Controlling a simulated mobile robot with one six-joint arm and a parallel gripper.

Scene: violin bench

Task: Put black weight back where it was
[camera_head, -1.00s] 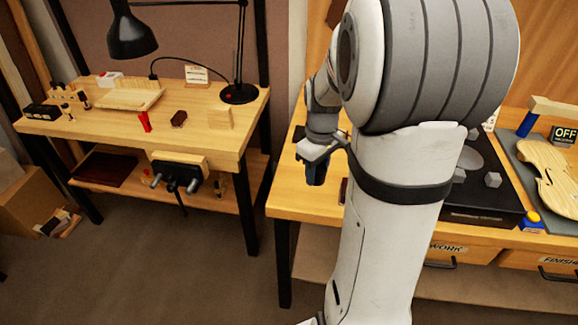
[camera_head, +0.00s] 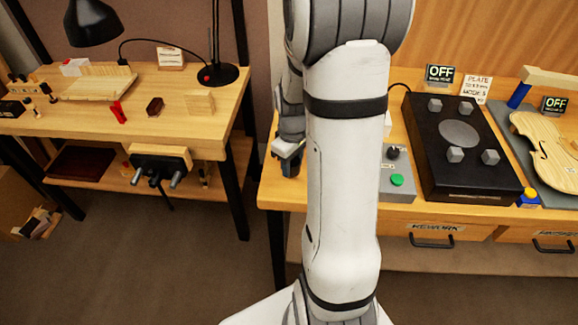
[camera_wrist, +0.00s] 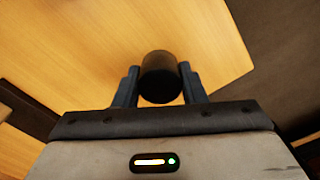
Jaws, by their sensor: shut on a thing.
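The black weight (camera_wrist: 160,76) is a dark cylinder held between the two fingers of my gripper (camera_wrist: 158,88) in the wrist view. My gripper is shut on it, with light wooden bench top behind it. In the head view my gripper (camera_head: 289,162) is at the left end of the right bench (camera_head: 270,190), partly hidden by my arm. I cannot tell how high the weight is above the bench.
The right bench carries a grey box with a green button (camera_head: 397,180), a black plate device (camera_head: 465,175) with grey blocks, and a violin body (camera_head: 552,155). A left bench (camera_head: 190,120) holds a lamp (camera_head: 218,73), a red item (camera_head: 117,111) and a vise (camera_head: 160,163). A floor gap separates the benches.

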